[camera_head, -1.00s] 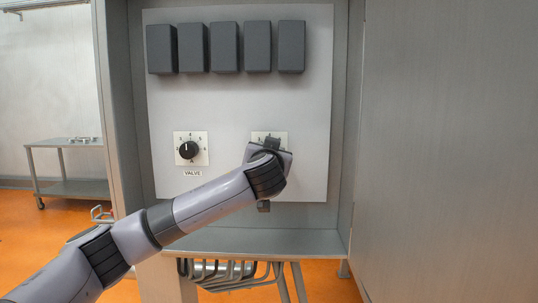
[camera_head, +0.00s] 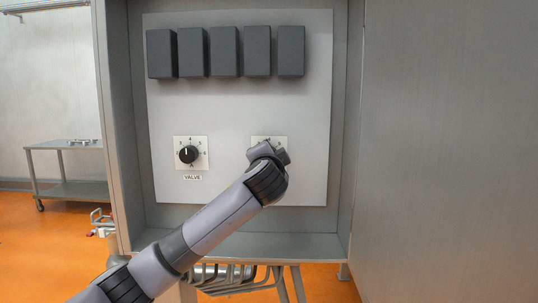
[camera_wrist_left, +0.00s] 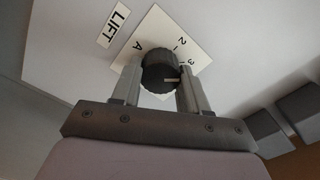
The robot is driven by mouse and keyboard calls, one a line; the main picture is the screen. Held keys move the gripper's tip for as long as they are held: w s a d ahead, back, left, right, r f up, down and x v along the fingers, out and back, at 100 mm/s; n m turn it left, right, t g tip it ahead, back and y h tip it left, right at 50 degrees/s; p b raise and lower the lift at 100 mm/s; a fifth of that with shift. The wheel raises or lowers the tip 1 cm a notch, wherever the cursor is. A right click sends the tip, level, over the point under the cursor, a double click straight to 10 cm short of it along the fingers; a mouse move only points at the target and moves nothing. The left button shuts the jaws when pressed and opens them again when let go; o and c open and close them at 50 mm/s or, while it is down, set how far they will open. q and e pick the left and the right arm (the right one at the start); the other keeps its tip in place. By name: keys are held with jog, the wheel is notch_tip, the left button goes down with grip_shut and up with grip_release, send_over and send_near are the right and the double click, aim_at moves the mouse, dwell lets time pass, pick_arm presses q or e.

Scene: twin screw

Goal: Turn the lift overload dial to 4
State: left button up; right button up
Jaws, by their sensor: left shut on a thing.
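The lift dial is a round black knob (camera_wrist_left: 158,72) with a white pointer line, on a white scale plate (camera_wrist_left: 150,28) beside a LIFT label (camera_wrist_left: 114,25). In the left wrist view A, 2 and 3 are readable. The pointer points right, a little past the 3, toward the right-hand finger; any mark there is hidden. My left gripper (camera_wrist_left: 158,88) is shut on the knob, one finger on each side. In the head view my left gripper (camera_head: 268,150) covers the knob, and only the plate's top (camera_head: 270,139) shows. My right gripper is not in view.
A second dial, VALVE (camera_head: 189,154), sits left of my gripper on the same grey panel (camera_head: 235,105). Several dark blocks (camera_head: 225,51) line the panel's top. Cabinet walls frame it, with a large grey surface (camera_head: 450,150) at right. A metal table (camera_head: 66,150) stands far left.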

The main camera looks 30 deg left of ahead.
pick_arm(q)
jog(key=shift+m, duration=4)
jog(key=shift+d, duration=0.1)
jog(key=o, duration=1.1)
jog(key=shift+c, duration=0.2)
jog(key=b+v, duration=0.2)
jog(key=v, duration=0.5)
